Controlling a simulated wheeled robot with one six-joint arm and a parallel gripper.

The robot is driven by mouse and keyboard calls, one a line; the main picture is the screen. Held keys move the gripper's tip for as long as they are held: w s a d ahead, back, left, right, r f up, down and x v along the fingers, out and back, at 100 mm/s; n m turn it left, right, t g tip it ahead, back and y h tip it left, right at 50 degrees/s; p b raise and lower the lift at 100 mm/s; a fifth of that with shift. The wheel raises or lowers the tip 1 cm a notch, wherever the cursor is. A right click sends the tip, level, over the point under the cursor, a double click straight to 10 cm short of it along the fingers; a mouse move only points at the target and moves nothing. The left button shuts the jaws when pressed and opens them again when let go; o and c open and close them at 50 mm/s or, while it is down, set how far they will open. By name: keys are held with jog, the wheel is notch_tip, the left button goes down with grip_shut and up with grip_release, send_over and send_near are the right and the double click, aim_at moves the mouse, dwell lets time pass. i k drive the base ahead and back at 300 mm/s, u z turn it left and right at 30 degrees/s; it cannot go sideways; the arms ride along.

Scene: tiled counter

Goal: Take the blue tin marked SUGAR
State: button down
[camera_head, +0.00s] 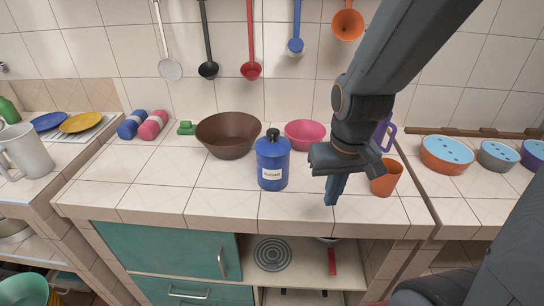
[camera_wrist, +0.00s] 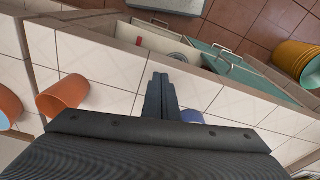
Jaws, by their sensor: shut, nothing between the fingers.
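A small piece of blue (camera_wrist: 193,116), seemingly the tin, shows just right of the fingers, mostly hidden by my gripper body.
An orange cup (camera_head: 386,178) stands close right of my gripper. A brown bowl (camera_head: 229,137) and a pink bowl (camera_head: 305,135) stand behind the tin. A purple-handled item (camera_head: 385,133) is behind my wrist. Ladles hang above.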

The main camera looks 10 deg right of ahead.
aim_at(273, 172)
jog(key=z, duration=0.3)
jog(key=k, duration=1)
jog(key=z, duration=0.05)
jog(key=i, duration=0.4)
jog(key=u, duration=0.05)
